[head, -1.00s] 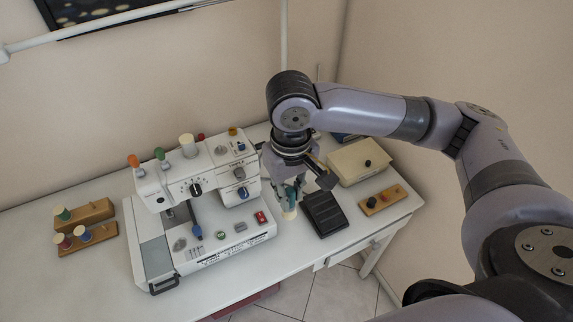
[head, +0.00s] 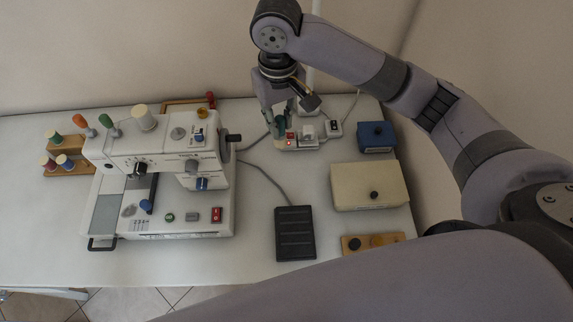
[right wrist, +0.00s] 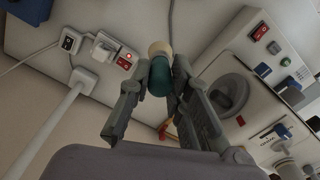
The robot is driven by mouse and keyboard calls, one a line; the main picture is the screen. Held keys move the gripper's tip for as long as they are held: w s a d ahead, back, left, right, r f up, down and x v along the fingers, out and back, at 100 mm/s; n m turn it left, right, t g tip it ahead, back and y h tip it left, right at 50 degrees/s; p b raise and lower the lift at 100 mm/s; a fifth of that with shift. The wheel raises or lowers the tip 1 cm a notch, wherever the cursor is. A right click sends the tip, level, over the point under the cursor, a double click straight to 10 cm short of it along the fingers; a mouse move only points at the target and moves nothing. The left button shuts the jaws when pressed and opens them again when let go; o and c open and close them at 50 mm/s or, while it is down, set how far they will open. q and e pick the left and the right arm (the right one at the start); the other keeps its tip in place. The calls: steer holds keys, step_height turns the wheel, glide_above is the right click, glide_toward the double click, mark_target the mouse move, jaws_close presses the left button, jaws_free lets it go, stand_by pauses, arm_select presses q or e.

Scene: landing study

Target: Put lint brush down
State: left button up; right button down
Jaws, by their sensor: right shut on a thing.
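The lint brush shows in the right wrist view as a teal piece (right wrist: 160,78) with a cream end. My right gripper (right wrist: 152,92) is shut on it, one finger on each side. In the head view the right gripper (head: 287,105) points down at the back of the white table (head: 265,182), beside the power strip (head: 308,141). A bit of the teal brush (head: 281,124) shows below the fingers, overlapping the strip's left end in the picture. I cannot tell whether the brush touches the table. My left gripper is not in view.
A white sewing machine (head: 165,152) stands to the left. A black pedal (head: 295,232), a cream box (head: 350,190), a blue box (head: 376,134) and a wooden tray (head: 390,239) stand to the right. Cables run behind the machine. Some table is clear between strip and pedal.

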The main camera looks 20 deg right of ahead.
step_height(320, 180, down, 18)
steer(key=shift+r+p, duration=0.1)
steer(key=shift+p, duration=0.35)
steer(key=c, duration=1.5)
jaws_free()
step_height(320, 180, up, 12)
steer(key=shift+r+b, duration=0.1)
steer(key=shift+b, duration=0.35)
steer(key=shift+a, duration=0.15)
